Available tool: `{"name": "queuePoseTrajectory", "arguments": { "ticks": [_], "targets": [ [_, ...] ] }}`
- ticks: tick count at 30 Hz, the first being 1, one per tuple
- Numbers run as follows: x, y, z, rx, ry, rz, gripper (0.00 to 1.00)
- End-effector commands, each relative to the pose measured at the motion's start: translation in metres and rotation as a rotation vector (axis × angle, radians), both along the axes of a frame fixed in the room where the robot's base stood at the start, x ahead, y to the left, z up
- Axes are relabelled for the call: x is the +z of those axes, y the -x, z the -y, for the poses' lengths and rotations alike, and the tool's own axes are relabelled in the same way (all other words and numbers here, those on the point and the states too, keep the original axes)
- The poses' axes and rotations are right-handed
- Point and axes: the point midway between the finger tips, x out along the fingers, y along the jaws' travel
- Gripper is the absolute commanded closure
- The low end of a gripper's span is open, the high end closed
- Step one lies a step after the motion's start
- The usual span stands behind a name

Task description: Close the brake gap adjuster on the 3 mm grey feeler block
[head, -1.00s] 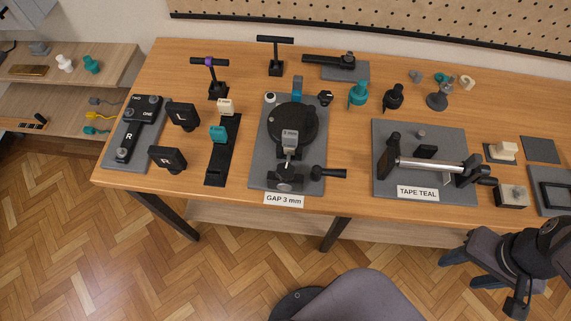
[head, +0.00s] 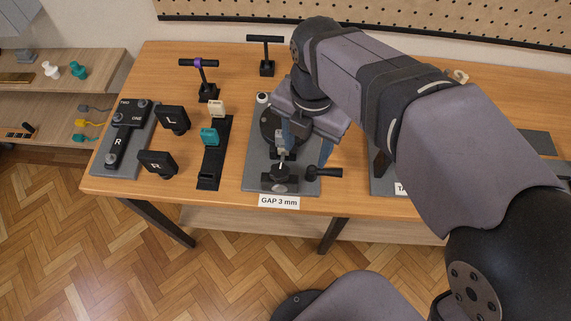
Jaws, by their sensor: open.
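The brake gap adjuster is on a grey base plate (head: 253,180) with a "GAP 3 mm" label (head: 279,202) at its front edge. Its dark round disc (head: 268,122) is partly hidden behind my gripper. The light grey feeler block (head: 281,138) shows only in part beside my left finger. In front of it is the screw end with its dark mount (head: 280,182) and a black handle (head: 326,172) pointing right. My gripper (head: 306,152) hangs over the right side of the adjuster, blue fingers apart and pointing down. I cannot tell whether a finger touches anything.
Left of the adjuster stand a black slotted strip (head: 209,180) with a teal block (head: 209,136) and a cream block (head: 217,108), and black L (head: 172,120) and R (head: 158,163) pieces.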

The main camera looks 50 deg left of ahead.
Motion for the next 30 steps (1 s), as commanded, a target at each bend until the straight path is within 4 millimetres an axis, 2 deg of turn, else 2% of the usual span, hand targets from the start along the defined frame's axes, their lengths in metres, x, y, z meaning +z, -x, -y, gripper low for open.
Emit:
{"name": "queuePoseTrajectory", "arguments": {
  "ticks": [1,3,8,17,30],
  "targets": [
    [0.001,0.014,-0.01,0.1,-0.001,0.001,0.49],
    [0.002,0.028,-0.019,0.209,0.0,0.0,0.49],
    [0.005,0.045,-0.03,0.345,0.0,0.0,0.49],
    [-0.001,0.047,-0.03,0.362,0.003,-0.002,0.49],
    [-0.053,0.047,-0.03,0.36,0.003,-0.002,0.49]
  ]
}}
